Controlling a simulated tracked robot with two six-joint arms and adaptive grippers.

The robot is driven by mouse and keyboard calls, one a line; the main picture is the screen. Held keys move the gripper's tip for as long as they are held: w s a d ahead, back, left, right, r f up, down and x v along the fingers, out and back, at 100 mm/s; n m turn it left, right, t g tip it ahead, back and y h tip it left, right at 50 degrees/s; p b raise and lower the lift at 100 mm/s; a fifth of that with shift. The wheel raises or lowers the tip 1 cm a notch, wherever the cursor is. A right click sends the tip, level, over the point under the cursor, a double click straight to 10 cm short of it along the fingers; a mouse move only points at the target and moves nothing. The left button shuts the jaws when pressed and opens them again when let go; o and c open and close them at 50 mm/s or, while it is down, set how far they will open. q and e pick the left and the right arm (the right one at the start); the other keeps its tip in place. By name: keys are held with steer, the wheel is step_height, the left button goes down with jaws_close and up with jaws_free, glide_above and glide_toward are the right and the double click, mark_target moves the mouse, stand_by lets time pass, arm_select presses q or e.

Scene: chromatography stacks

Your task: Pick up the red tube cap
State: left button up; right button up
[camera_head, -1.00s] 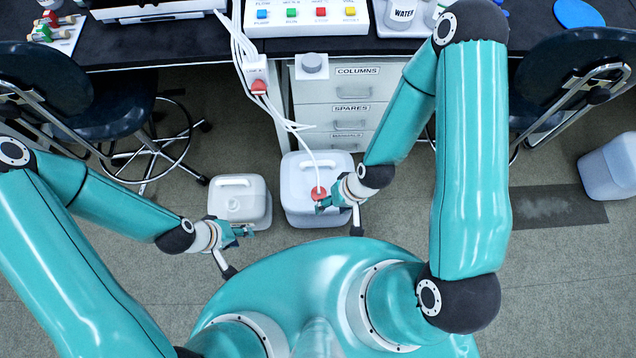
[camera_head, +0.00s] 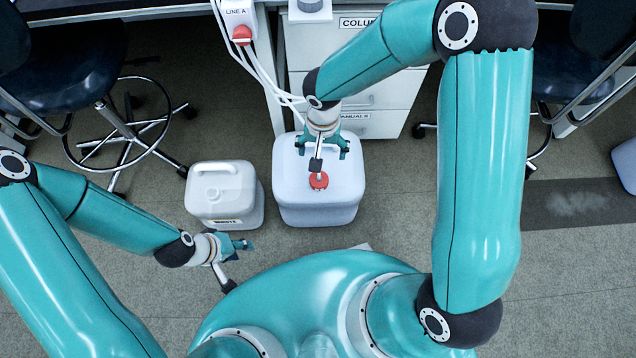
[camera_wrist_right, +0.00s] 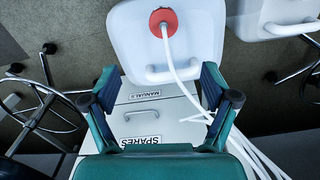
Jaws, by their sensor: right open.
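The red tube cap (camera_head: 319,180) sits on top of the larger white jug (camera_head: 340,205), toward its near side. In the right wrist view the cap (camera_wrist_right: 163,20) is at the top, with a white tube running from it. My right gripper (camera_head: 322,150) is open and empty over the far part of this jug, apart from the cap. Its spread fingers (camera_wrist_right: 158,75) show in the wrist view, with the jug handle and tube beyond them. My left gripper (camera_head: 242,245) is low, in front of the smaller jug; its jaws are too small to read.
A smaller white jug (camera_head: 224,195) stands left of the larger one. A drawer cabinet (camera_head: 385,105) stands behind. White tubes hang from the LINE A holder (camera_head: 240,14) with a red part (camera_head: 242,34). Chairs stand at both sides. Floor (camera_head: 400,200) is clear right of the jug.

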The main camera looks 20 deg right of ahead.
steer(key=b, duration=0.3)
glide_toward(319, 178)
steer(key=f, duration=0.5)
steer(key=shift+w+d+f, duration=0.1)
steer(key=shift+d+f, duration=0.15)
steer(key=shift+d, duration=0.15)
steer(key=shift+w+a+f+b, duration=0.15)
steer(key=shift+f+b, duration=0.2)
steer(key=shift+f, duration=1.05)
steer(key=shift+a+f+b, duration=0.15)
steer(key=shift+f+b, duration=0.2)
steer(key=shift+f, duration=1)
steer(key=shift+c, duration=0.3)
steer(key=c, duration=1.2)
steer(key=shift+r, duration=0.15)
